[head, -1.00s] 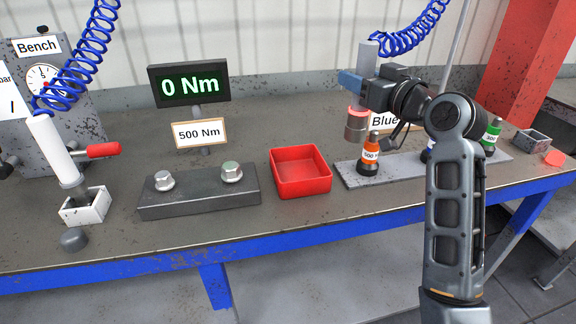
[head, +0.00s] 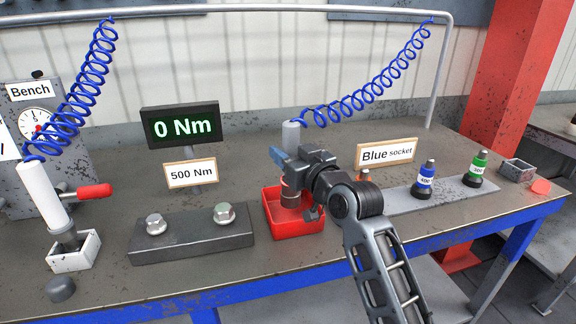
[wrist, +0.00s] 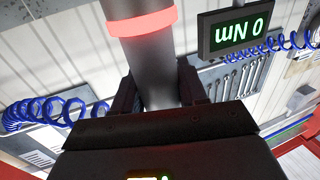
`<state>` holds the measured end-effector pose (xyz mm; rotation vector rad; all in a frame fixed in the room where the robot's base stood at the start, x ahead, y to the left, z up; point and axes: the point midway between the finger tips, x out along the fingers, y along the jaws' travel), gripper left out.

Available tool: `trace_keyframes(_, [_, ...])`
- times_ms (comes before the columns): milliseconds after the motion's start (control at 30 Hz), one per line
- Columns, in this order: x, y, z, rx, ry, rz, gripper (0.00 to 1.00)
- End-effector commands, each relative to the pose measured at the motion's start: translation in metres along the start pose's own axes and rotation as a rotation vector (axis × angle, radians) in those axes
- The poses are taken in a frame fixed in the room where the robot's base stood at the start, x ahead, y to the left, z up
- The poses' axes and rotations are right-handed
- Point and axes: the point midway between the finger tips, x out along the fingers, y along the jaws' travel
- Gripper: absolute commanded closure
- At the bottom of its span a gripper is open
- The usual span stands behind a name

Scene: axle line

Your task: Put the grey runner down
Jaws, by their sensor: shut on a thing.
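My gripper (head: 297,166) is shut on the grey runner (head: 291,134), which hangs upright from a blue coiled hose. The runner's lower end, below a red ring, is over the red tray (head: 296,229); I cannot tell whether it touches the tray floor. In the wrist view the grey runner (wrist: 151,60) stands between the two dark fingers, its light red ring in sight.
A block with two bolts (head: 190,234) is left of the tray. A rack (head: 400,200) with orange, blue and green sockets is right, the orange mostly hidden by my arm. The "Blue socket" sign (head: 387,154) stands behind. A white runner (head: 40,192) is far left.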

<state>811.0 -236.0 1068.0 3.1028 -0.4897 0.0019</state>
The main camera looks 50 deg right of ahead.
Motion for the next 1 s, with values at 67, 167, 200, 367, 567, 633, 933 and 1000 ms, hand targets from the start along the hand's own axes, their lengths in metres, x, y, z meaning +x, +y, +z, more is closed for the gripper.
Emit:
trace_keyframes(67, [-0.001, 0.000, 0.010, 0.000, -0.001, 0.001, 1.00])
trace_keyframes(167, [0.000, 0.000, 0.023, 0.001, 0.000, 0.000, 1.00])
trace_keyframes(200, [0.000, 0.000, 0.027, 0.000, 0.002, 0.001, 1.00])
trace_keyframes(367, [0.000, 0.000, 0.034, 0.000, 0.004, 0.001, 1.00])
trace_keyframes(567, [0.000, 0.000, 0.033, 0.000, 0.004, 0.001, 1.00])
trace_keyframes(633, [0.000, 0.000, 0.035, 0.000, 0.004, 0.001, 1.00])
trace_keyframes(933, [-0.001, 0.000, 0.038, 0.000, -0.001, 0.000, 0.37])
trace_keyframes(1000, [-0.001, 0.000, 0.038, 0.000, -0.002, 0.000, 0.33])
